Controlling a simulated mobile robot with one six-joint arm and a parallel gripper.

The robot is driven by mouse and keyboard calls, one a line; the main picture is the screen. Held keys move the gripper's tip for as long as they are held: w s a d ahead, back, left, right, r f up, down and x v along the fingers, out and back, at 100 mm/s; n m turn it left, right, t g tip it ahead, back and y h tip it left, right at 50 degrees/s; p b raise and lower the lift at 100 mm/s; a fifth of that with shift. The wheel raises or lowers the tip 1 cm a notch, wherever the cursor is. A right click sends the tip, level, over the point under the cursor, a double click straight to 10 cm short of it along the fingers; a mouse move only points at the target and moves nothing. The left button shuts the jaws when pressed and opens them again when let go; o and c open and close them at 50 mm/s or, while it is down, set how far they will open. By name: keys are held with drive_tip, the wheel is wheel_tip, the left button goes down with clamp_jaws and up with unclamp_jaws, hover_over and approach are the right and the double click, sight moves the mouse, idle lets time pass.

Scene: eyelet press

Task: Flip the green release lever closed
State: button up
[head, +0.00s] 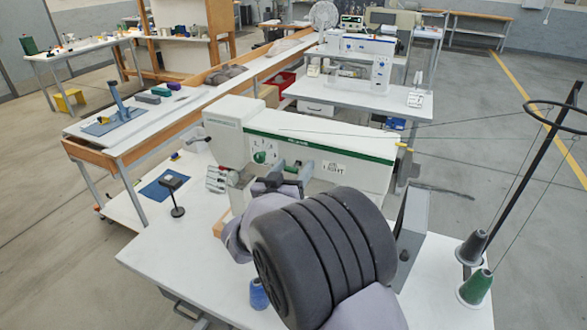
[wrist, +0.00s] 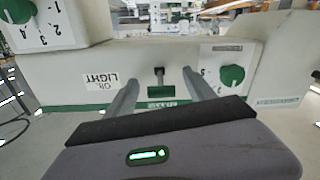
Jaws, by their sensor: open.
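My gripper (head: 277,181) is open in front of the machine's white body (head: 350,155), and no held object shows between its fingers. In the wrist view, its two grey fingers (wrist: 159,78) point at the machine's face, one to each side of a small dark upright lever piece (wrist: 160,76). A green block (wrist: 168,101) lies between the fingers beside this piece. I cannot tell for sure which part is the release lever, nor whether it is open or closed. In the head view, this spot is hidden by my arm.
A green knob (wrist: 232,75) on a dial sits right of the fingers, and a numbered panel (wrist: 42,22) stands out at upper left. Thread cones (head: 475,286) and a thread stand (head: 535,170) are at right. A black stand (head: 176,204) is at left.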

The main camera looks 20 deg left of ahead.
drive_tip(key=c, duration=1.3)
drive_tip(key=r+p, duration=0.1)
drive_tip(key=p, duration=0.1)
drive_tip(key=shift+g+p, duration=0.35)
drive_tip(key=shift+g, duration=0.05)
drive_tip(key=shift+w+f+g+p, duration=0.1)
drive_tip(key=shift+g+p, duration=0.2)
drive_tip(key=shift+p, duration=0.45)
drive_tip(key=shift+f, duration=0.15)
drive_tip(key=o, duration=1.3)
drive_tip(key=s+r, duration=0.2)
drive_tip(key=s, duration=1.5)
drive_tip(key=shift+s+a+r+p, duration=0.15)
drive_tip(key=shift+s+a+p, duration=0.05)
drive_tip(key=shift+a+p, duration=0.15)
